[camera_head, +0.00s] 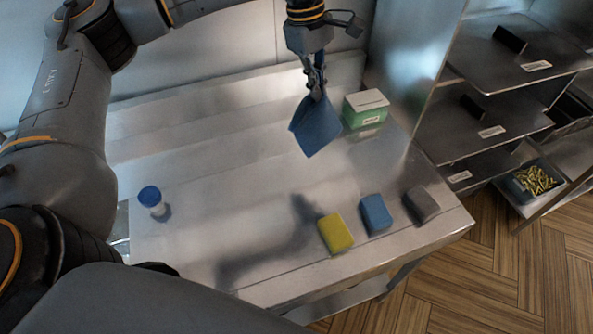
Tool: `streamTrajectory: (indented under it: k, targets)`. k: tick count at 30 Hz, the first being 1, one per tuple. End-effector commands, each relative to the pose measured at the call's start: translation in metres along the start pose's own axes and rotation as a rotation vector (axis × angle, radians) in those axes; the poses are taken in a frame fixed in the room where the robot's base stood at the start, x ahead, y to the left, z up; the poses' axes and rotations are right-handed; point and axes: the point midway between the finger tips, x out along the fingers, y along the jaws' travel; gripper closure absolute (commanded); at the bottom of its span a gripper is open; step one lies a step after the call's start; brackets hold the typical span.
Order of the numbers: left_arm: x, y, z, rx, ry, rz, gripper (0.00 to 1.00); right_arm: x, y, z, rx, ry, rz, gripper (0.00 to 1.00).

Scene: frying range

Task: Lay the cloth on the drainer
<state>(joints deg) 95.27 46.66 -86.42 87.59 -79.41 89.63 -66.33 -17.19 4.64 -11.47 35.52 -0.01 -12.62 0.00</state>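My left gripper (316,92) points down over the back of the steel worktop. It is shut on a blue cloth (316,127), which hangs tilted from the fingers. The cloth appears to be held above the surface, and a gripper-shaped shadow falls on the bare steel nearer to me. The steel worktop (220,200) has broad, shallow bands along its length. I cannot make out a separate drainer on it. My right gripper is not in view.
A green and white box (366,109) stands just right of the cloth. A yellow sponge (335,233), a blue sponge (376,214) and a grey block (421,204) line the front right. A blue-capped white container (153,202) stands at left. Steel shelves (480,125) stand at right.

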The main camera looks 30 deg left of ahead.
Motion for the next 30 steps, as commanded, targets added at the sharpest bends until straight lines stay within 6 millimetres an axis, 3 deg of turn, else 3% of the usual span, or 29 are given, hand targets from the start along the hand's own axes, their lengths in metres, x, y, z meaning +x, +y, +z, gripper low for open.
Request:
streamTrajectory:
  k: [3, 8, 11, 21, 30]
  targets:
    - [-0.009, -0.007, -0.025, 0.040, 0.103, -0.045, 1.00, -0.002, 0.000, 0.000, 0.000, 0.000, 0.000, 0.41]
    - [-0.011, -0.013, -0.041, 0.063, 0.164, -0.080, 1.00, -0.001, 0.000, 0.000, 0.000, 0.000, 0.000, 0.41]
    - [-0.001, -0.015, -0.045, 0.066, 0.173, -0.085, 1.00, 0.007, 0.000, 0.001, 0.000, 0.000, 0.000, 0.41]
    - [0.063, -0.020, -0.056, 0.063, 0.170, -0.083, 1.00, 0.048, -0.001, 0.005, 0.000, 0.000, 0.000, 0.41]
    - [0.084, -0.021, -0.060, 0.063, 0.169, -0.082, 1.00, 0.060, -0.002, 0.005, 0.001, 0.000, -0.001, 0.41]
